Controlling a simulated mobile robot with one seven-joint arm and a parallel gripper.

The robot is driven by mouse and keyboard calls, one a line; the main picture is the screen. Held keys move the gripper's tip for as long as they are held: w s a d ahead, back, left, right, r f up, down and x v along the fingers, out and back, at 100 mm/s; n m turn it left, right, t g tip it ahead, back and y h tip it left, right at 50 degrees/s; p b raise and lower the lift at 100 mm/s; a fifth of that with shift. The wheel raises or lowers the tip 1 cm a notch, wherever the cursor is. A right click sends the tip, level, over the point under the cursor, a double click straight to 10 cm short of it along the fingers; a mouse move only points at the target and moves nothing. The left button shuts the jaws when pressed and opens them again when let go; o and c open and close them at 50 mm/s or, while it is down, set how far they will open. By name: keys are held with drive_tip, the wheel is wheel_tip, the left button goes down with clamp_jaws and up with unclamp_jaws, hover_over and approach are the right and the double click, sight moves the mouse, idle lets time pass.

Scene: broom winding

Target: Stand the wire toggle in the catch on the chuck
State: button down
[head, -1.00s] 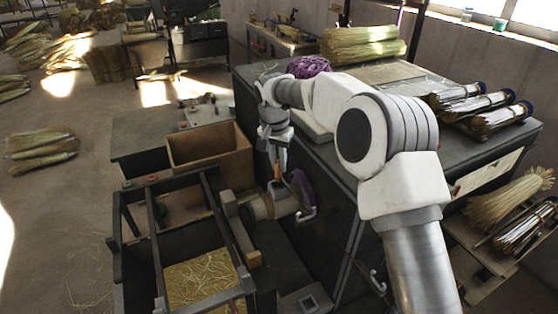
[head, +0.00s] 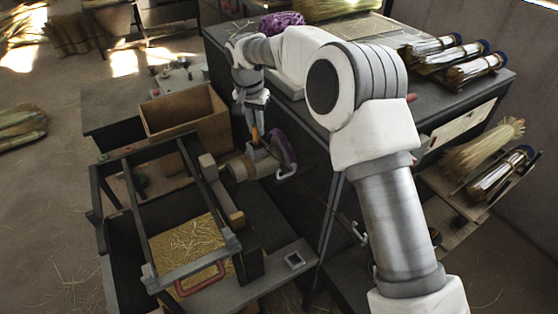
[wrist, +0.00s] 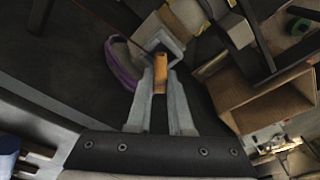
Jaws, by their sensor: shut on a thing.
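My gripper (head: 255,138) points down at the chuck (head: 243,169), beside the purple ring (head: 283,148). In the wrist view its two grey fingers (wrist: 160,82) are shut on a small orange-brown piece, apparently the wire toggle (wrist: 160,68). A thin reddish wire (wrist: 112,29) runs towards the fingertips from the upper left.
An open wooden box (head: 185,118) stands behind the dark frame (head: 125,160), which has straw (head: 190,243) in its bin. A dark cabinet (head: 325,110) stands close on the right, with bound brooms (head: 470,70) on top. Open floor lies at the left.

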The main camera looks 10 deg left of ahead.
drive_tip(key=shift+f, duration=0.15)
drive_tip(key=shift+f+b, duration=0.65)
drive_tip(key=shift+f, duration=0.25)
drive_tip(key=c, duration=0.7)
unclamp_jaws()
drive_tip(key=shift+c, duration=0.2)
drive_tip(key=shift+r, duration=0.15)
